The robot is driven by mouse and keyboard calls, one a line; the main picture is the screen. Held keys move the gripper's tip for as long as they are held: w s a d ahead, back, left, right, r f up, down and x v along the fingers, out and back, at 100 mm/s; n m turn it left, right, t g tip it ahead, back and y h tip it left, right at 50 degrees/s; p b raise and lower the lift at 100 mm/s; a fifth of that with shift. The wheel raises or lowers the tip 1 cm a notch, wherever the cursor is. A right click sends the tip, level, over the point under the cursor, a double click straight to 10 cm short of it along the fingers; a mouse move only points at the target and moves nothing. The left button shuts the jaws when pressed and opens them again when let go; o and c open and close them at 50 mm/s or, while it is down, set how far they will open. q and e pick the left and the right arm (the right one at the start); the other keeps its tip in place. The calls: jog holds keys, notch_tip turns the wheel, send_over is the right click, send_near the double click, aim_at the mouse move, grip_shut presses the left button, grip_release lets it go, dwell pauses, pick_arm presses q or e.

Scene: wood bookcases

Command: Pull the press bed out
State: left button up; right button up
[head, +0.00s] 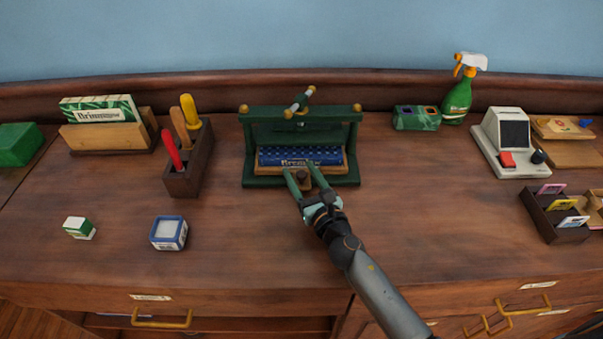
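The green press (264,132) stands on the wooden counter against the back ledge. Its wood-rimmed bed (264,171) lies inside the frame, with a blue lettered book (285,155) on it. A dark round knob (302,175) shows at the front of the bed. My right gripper (302,178) reaches in from the lower right, its two fingers on either side of the knob. The fingers look apart, and I cannot tell whether they touch the knob. My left gripper is not in view.
A tool holder (187,165) stands left of the press. A blue-white box (169,232) and a small green-white box (79,228) lie front left. A card reader (510,145) and a card tray (556,215) are at right. The counter before the press is clear beside my arm.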

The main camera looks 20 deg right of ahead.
grip_shut()
dwell(1.2)
